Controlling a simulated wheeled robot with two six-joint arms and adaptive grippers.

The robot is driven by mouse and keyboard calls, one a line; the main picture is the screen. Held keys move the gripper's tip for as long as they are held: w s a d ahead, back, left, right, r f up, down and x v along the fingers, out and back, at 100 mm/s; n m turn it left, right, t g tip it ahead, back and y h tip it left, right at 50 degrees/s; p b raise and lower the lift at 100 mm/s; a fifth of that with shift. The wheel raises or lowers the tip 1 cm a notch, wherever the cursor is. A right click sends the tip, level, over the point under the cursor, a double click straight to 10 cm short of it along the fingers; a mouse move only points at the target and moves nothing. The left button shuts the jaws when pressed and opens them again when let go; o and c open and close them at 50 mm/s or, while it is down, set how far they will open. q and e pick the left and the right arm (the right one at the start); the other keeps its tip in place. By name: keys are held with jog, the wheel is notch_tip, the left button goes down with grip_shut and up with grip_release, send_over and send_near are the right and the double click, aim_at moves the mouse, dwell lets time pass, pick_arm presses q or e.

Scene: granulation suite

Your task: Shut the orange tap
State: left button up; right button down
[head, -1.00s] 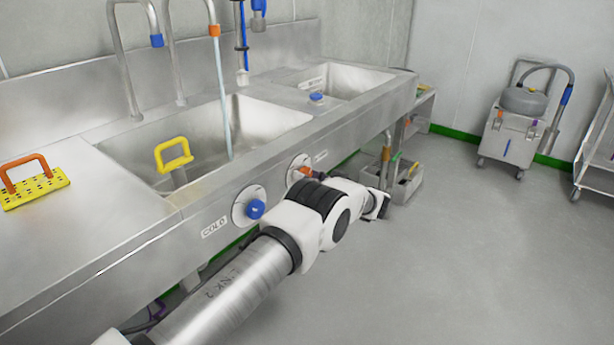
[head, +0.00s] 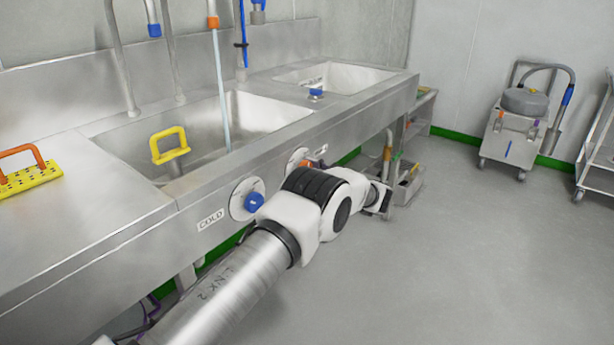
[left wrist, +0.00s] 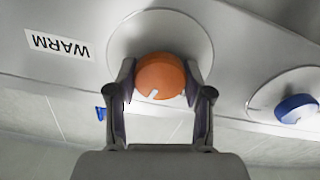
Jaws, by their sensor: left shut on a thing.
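The orange tap (left wrist: 160,75) is a round knob on a pale disc on the sink's front panel, beside a label reading WARM. My left gripper (left wrist: 160,92) is shut on it, one finger on each side. In the head view my arm hides the gripper and most of the knob; only a sliver of orange (head: 319,164) shows. A thin stream of water (head: 221,95) runs from the orange-tipped spout (head: 213,22) into the basin. My right gripper is not in view.
The blue COLD knob (head: 253,201) is close to my left arm; it also shows in the left wrist view (left wrist: 297,108). A yellow handle (head: 169,146) stands in the basin. The floor to the right is clear up to a wheeled cart (head: 512,135).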

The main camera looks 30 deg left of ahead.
pick_arm(q)
jog(key=n+b, duration=0.3)
jog(key=n, duration=0.3)
jog(key=shift+f+n, duration=0.15)
jog(key=shift+n, duration=0.15)
jog(key=n+b, duration=0.3)
jog(key=n, duration=0.2)
jog(key=shift+b, duration=0.3)
jog(key=o, duration=1.2)
jog(key=shift+a, duration=0.1)
jog(key=shift+c, duration=0.2)
jog(key=s+d, duration=0.1)
jog(key=d, duration=1.1)
